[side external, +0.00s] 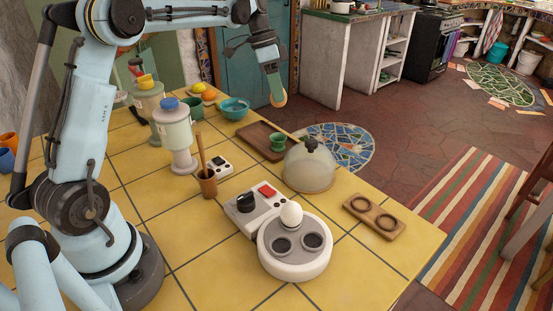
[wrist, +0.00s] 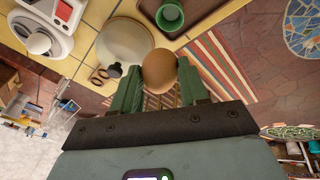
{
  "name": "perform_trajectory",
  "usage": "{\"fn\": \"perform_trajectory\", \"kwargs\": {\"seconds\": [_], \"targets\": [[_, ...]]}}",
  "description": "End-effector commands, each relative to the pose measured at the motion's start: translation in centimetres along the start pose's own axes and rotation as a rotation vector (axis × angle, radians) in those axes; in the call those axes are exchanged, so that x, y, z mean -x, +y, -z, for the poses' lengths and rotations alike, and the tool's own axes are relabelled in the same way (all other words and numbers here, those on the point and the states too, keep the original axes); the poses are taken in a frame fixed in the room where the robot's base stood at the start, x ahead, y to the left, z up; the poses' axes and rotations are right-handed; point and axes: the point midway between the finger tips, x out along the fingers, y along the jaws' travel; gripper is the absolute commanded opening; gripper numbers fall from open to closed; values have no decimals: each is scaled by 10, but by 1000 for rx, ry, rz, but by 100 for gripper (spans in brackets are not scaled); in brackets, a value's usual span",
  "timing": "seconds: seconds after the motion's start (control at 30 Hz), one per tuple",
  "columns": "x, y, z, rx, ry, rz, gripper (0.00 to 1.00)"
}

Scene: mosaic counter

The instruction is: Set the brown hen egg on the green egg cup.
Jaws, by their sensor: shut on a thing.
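My gripper (side external: 277,98) is shut on the brown hen egg (side external: 279,100) and holds it high above the counter. In the wrist view the egg (wrist: 160,70) sits between the two green fingertips of my gripper (wrist: 158,84). The green egg cup (side external: 278,142) stands upright and looks empty on a dark wooden tray (side external: 252,138) behind the glass dome. The cup also shows at the top of the wrist view (wrist: 169,15). The egg is above the cup and apart from it.
A glass dome with a black knob (side external: 309,172) stands close beside the cup. A white egg cooker (side external: 295,260) with a white egg (side external: 291,214) is nearer. A wooden two-hole holder (side external: 374,217) lies right. Teal bowl (side external: 235,108) and pepper mills (side external: 174,137) stand left.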

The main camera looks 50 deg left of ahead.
Motion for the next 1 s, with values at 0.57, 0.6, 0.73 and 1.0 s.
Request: {"fn": "perform_trajectory", "kwargs": {"seconds": [0.57, 0.6, 0.73, 1.0], "targets": [[-50, -10, -12, 0, 0, 0, 27], [-54, -10, -13, 0, 0, 0, 27], [-65, -12, -16, 0, 0, 0, 27], [-81, -15, -20, 0, 0, 0, 27]]}}
